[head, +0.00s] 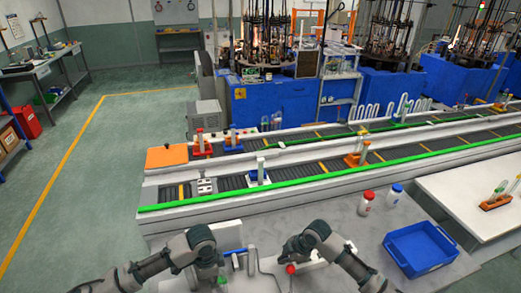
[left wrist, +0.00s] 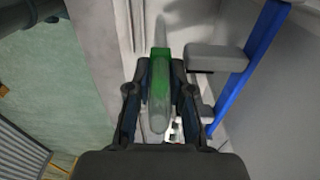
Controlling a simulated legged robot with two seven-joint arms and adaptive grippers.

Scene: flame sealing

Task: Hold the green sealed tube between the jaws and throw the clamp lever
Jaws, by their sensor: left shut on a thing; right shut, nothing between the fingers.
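The green sealed tube (left wrist: 160,85), clear with a green top end, stands between the fingers of my left gripper (left wrist: 160,100) in the left wrist view. The left gripper is shut on it. In the head view my left gripper (head: 220,272) is at the bottom, left of the clamp fixture. A blue bar (left wrist: 250,68) with a grey jaw block (left wrist: 215,57) stands right of the tube in the left wrist view; the tube looks apart from the block. My right gripper (head: 290,258) is shut and empty, close to a red knob (head: 291,269). Whether they touch is unclear.
Behind the bench runs a conveyor with a green edge (head: 300,180) and several tube holders.

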